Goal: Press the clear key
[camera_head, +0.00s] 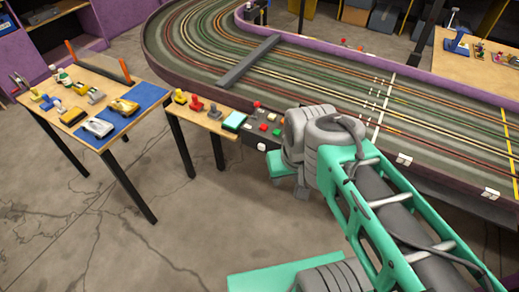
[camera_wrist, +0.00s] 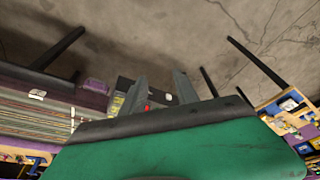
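A dark control panel (camera_head: 249,128) with several small red, green and pale keys sits at the near edge of the track. Its markings are too small to read, so I cannot tell which key is the clear key. One red key (camera_head: 263,127) is near the panel's front. My gripper is hidden by my arm in the head view, just right of the panel. In the wrist view my gripper (camera_wrist: 159,76) shows two grey fingers apart, with nothing held. Small red and white spots (camera_wrist: 148,107) show between the fingers, partly hidden by my gripper's body.
A larger table (camera_head: 62,82) holds several toy cars. The slot track (camera_head: 330,85) lies behind. The floor in front is clear.

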